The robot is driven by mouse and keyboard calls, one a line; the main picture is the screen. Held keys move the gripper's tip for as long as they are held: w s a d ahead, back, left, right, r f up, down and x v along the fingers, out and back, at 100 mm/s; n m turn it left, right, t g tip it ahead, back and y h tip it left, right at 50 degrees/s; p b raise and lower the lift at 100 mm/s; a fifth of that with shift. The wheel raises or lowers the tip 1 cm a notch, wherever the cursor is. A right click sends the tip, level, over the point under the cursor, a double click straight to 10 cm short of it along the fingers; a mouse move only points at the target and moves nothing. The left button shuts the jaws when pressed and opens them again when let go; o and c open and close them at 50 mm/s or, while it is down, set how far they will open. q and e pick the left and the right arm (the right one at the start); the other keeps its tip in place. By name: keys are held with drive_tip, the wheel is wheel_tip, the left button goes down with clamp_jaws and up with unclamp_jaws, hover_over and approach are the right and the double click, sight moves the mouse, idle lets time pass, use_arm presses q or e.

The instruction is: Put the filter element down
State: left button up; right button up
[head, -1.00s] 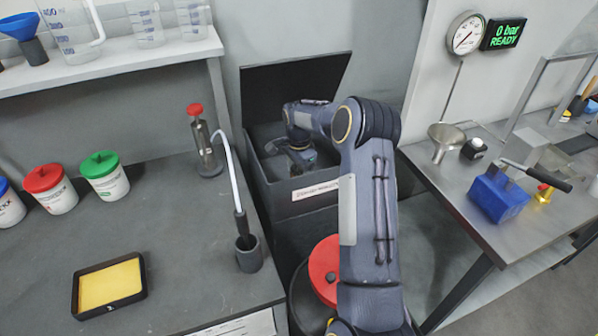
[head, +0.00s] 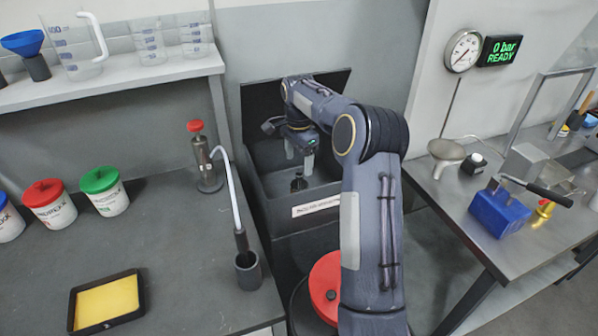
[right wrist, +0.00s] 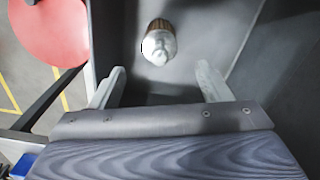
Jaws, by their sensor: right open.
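The filter element (right wrist: 158,42) is a small cylinder with a pale, shiny end and brown ribbed sides in the right wrist view. In the head view it is a small dark shape (head: 298,182) on the floor of the open dark bin (head: 322,222). My right gripper (head: 300,158) is over the bin, its fingers pointing down. In the right wrist view its two fingers (right wrist: 160,72) are spread apart with nothing between them, and the filter element is apart from them, beyond the tips. My left gripper is not in view.
The bin's raised lid (head: 262,97) stands behind my right arm. A red-lidded drum (head: 326,285) is in front of the bin. The left bench holds a pump with a hose (head: 205,165) and a yellow tray (head: 108,303). The right bench holds a blue vise (head: 499,212).

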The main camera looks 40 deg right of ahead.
drive_tip(key=shift+s+a+r, duration=0.1)
drive_tip(key=shift+r, duration=0.6)
drive_tip(key=s+a+r+n+t+y, duration=0.25)
drive_tip(key=s+a+r+n, duration=0.6)
drive_tip(key=s+a, duration=0.45)
drive_tip(key=s+a+f+n+t, duration=0.1)
drive_tip(key=s+a+n, duration=0.3)
drive_tip(key=s, duration=0.5)
drive_tip(key=s+a+f+n+t+y, duration=0.1)
drive_tip(key=s+a+f+n+t, duration=0.1)
drive_tip(key=s+a+f+n, duration=0.2)
drive_tip(key=s+a, duration=0.3)
drive_tip(key=s, duration=0.2)
drive_tip(key=shift+a+f, duration=0.2)
drive_tip(key=shift+a, duration=0.05)
